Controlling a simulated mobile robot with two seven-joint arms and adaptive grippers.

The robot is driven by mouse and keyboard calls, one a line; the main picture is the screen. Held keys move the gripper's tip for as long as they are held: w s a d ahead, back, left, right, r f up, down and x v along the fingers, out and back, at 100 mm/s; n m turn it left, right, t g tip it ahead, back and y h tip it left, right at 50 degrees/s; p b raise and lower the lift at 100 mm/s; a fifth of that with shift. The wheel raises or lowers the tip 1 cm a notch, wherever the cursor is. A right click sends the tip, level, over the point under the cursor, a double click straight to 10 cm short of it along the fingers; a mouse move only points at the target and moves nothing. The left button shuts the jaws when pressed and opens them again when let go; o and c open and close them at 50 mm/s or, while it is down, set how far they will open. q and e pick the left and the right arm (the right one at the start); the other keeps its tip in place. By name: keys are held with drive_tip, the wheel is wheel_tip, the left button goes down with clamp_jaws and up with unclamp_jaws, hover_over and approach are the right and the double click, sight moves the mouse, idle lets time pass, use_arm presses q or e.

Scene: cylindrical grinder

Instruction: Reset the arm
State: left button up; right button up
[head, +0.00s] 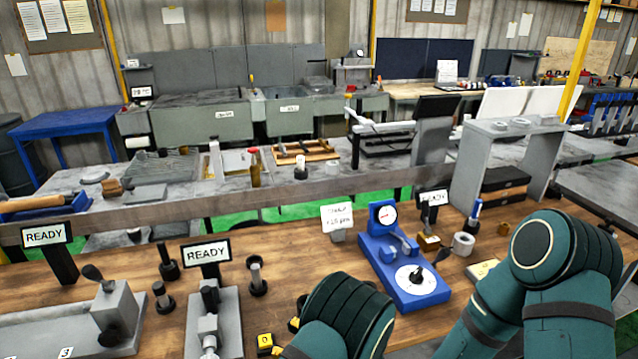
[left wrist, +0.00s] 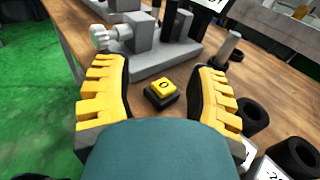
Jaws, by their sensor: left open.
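My left arm (head: 345,318) comes in at the bottom middle of the head view, low over the wooden bench. Its gripper (left wrist: 160,88) shows in the left wrist view, with its two yellow-and-black fingers wide apart. Nothing is held between them. A small yellow block marked 0 on a black base (left wrist: 161,92) lies on the bench between and beyond the fingers; it also shows in the head view (head: 265,341). My right arm (head: 560,250) is bent at the right of the head view; its gripper is out of view.
A grey fixture (head: 213,320) with a READY sign stands left of the left gripper. A blue dial gauge stand (head: 400,265) is beyond it to the right. Black cylindrical parts (head: 257,280) stand on the bench. A grey shelf frame (head: 510,150) is at the back right.

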use_arm(q)
drive_tip(key=s+a+f+n+g+h, duration=0.4)
drive_tip(key=s+a+f+g, duration=0.3)
drive_tip(key=s+f, duration=0.15)
drive_tip(key=s+d+f+n+g+h, duration=0.2)
drive_tip(key=s+n+h, duration=0.2)
drive_tip(key=s+h, duration=0.1)
drive_tip(key=s+d+f+n+g+h, duration=0.2)
drive_tip(key=s+n+g+h, duration=0.15)
drive_tip(key=s+h, duration=0.2)
drive_tip(key=w+r+n+t+h, duration=0.4)
drive_tip(key=n+t, duration=0.3)
drive_tip(key=n, duration=0.7)
drive_tip(key=shift+m+h, duration=0.35)
drive_tip(key=shift+h, duration=0.1)
drive_tip(key=f+b, duration=0.2)
drive_tip(key=s+f+b, duration=0.1)
drive_tip(key=f+b, duration=0.1)
drive_tip(key=shift+s+a+f+b, duration=0.1)
drive_tip(key=shift+s+f+b, duration=0.1)
drive_tip(key=shift+f+b, duration=0.2)
use_arm(e)
drive_tip(key=f, duration=0.5)
drive_tip(key=shift+s+a, duration=0.2)
drive_tip(key=shift+a, duration=0.2)
use_arm(q)
drive_tip(key=shift+a, duration=0.1)
use_arm(e)
drive_tip(key=shift+w+a, duration=0.1)
